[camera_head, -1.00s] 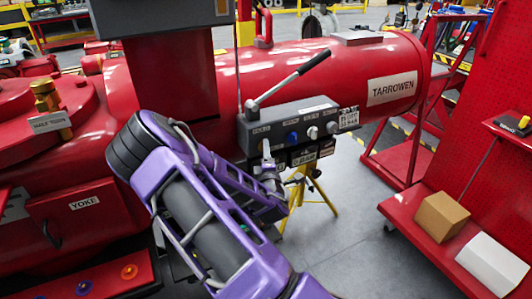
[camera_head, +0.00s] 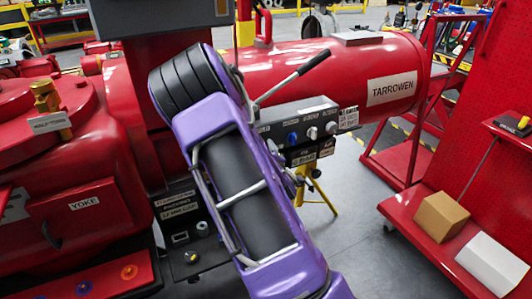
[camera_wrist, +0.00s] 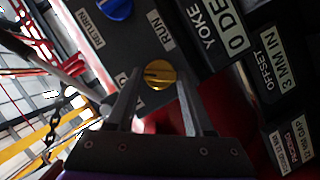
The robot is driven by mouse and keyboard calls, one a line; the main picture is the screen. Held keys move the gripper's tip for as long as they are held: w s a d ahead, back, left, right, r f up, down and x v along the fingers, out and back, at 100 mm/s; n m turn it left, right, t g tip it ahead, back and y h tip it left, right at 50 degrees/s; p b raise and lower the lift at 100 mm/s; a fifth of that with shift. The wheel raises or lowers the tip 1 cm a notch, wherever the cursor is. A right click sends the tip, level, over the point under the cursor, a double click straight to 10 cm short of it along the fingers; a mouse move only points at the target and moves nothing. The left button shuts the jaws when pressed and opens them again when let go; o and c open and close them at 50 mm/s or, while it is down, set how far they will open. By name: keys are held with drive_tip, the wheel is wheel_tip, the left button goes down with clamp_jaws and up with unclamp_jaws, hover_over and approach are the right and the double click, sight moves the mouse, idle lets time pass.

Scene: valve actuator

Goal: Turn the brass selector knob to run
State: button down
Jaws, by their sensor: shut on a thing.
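The brass selector knob (camera_wrist: 158,74) sits on the dark panel in the wrist view, with a slot across its face. A RUN label (camera_wrist: 160,31) is beside it, above in the picture. My gripper (camera_wrist: 158,90) is shut on the knob, one finger on each side. In the head view my purple arm hides the knob and my gripper, and covers the left part of the grey control box (camera_head: 318,109).
A blue knob (camera_wrist: 117,9) lies near a RETURN label (camera_wrist: 90,29). A long black-handled lever (camera_head: 300,76) rises above the box. A red tank (camera_head: 345,68) stands behind. A lower black panel (camera_head: 187,250) is left of my arm. A red cart (camera_head: 430,205) stands right.

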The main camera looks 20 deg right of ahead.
drive_tip(key=shift+d+r+m+g+y+b, duration=0.1)
drive_tip(key=shift+d+m+g+y+b, duration=0.15)
drive_tip(key=shift+m+y, duration=0.7)
drive_tip(key=shift+r+m+g+y+b, duration=0.25)
drive_tip(key=shift+m+y, duration=0.35)
drive_tip(key=shift+m, duration=0.8)
drive_tip(key=shift+d+f+m+g+y+b, duration=0.15)
drive_tip(key=shift+m+y+b, duration=0.2)
drive_tip(key=shift+m+y, duration=0.6)
drive_tip(key=shift+m, duration=0.3)
drive_tip(key=shift+c, duration=1.4)
unclamp_jaws()
drive_tip(key=shift+r, duration=0.1)
